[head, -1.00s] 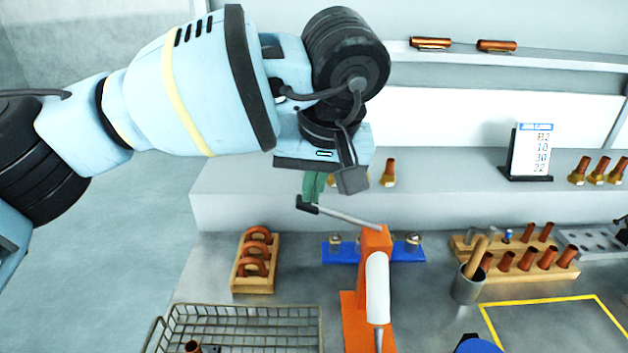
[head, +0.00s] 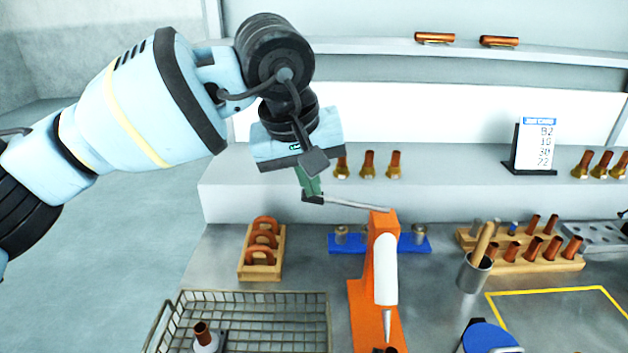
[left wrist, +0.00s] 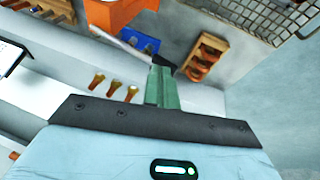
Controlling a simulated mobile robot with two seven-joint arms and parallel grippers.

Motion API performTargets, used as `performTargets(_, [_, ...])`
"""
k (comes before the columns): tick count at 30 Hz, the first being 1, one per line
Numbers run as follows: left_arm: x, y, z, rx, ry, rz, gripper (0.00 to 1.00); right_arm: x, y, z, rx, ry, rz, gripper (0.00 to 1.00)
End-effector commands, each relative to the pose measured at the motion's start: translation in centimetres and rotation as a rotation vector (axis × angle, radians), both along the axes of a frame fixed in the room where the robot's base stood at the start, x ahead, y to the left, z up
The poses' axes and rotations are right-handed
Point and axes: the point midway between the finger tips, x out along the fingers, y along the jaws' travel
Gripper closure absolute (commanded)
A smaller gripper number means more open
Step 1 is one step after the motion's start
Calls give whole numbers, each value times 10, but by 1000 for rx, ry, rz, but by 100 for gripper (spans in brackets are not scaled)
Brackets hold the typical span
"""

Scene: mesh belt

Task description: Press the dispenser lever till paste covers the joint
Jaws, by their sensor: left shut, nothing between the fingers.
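The orange dispenser (head: 382,258) stands upright with a white cartridge (head: 386,272) whose nozzle points down. Its grey lever (head: 352,203) reaches left and slightly up to a black end pad (head: 313,199). My left gripper (head: 312,188) is shut and empty, its green fingertips on or just above that pad; I cannot tell if they touch. In the left wrist view the green fingers (left wrist: 163,88) meet the black pad (left wrist: 164,62). A copper piece (head: 388,350) shows under the nozzle, cut by the frame edge; no paste can be made out. My right gripper is out of view.
A wire basket (head: 250,296) holding a copper-and-white part stands front left. A wooden rack (head: 262,270) of copper bends, a blue holder (head: 345,243) and brass-ended copper fittings (head: 368,165) are nearby. A cup (head: 475,272) and tube rack stand right.

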Motion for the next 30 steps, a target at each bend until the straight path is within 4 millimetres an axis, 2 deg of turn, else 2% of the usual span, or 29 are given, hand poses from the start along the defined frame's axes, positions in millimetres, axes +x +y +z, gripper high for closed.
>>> performTargets(5, [1,8,-18,-3,5,0,100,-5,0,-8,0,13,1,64])
performTargets(10, [1,12,-31,-114,7,0,100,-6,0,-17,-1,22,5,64])
performTargets(30, [0,10,-8,-104,-1,-1,100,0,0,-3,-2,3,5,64])
